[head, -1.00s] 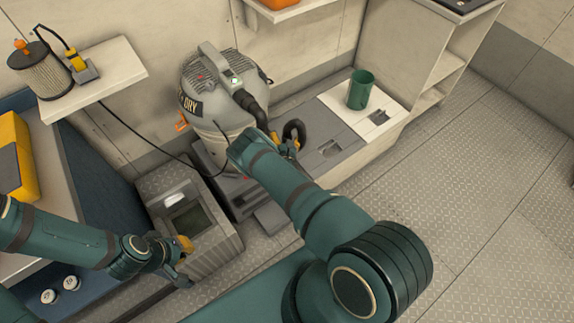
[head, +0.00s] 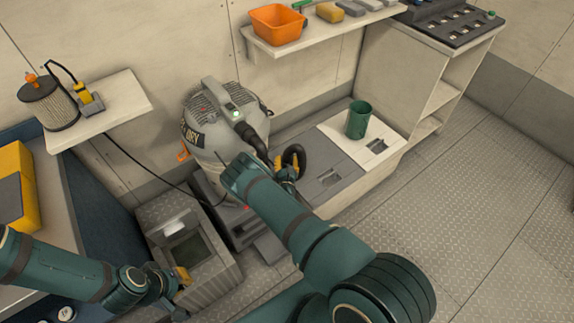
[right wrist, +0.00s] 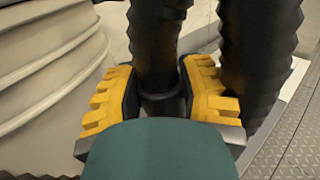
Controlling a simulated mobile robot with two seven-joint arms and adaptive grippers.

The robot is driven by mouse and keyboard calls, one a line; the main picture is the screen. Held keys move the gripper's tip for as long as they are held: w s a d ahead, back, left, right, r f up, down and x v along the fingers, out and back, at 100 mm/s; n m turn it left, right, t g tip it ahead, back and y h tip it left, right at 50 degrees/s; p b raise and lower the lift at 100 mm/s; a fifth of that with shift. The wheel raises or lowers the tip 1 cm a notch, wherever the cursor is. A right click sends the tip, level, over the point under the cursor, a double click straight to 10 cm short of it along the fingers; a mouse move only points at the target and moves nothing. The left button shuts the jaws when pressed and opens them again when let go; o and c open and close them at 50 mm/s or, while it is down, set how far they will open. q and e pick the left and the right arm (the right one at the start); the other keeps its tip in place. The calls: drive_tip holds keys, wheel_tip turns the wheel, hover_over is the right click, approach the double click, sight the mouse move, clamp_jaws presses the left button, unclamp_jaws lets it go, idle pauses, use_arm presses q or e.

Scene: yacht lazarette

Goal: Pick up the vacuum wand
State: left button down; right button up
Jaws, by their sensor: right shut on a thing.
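The vacuum (head: 215,140) is a grey canister with a white-lit switch, standing on a dark base against the wall. Its ribbed black hose (head: 246,136) curves down to the right gripper. My right gripper (head: 284,168) is beside the canister. In the right wrist view its yellow fingers (right wrist: 160,88) are shut on a black tubular piece, the vacuum wand (right wrist: 158,50), with thick ribbed hose (right wrist: 258,50) just to the right. The wand's lower end is hidden by my gripper. My left gripper (head: 181,277) is by the grey box at lower left; its finger opening is unclear.
A green cup (head: 358,119) stands on the white panel right of the canister. A grey box (head: 213,283) with a recessed top is in front. A wall shelf (head: 100,105) holds a filter, and an upper shelf holds an orange bin (head: 277,25). Open floor lies right.

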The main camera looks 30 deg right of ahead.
wheel_tip(320, 180, up, 25)
drive_tip(key=p, duration=0.6)
drive_tip(key=shift+f, duration=0.1)
drive_tip(key=shift+a, duration=0.15)
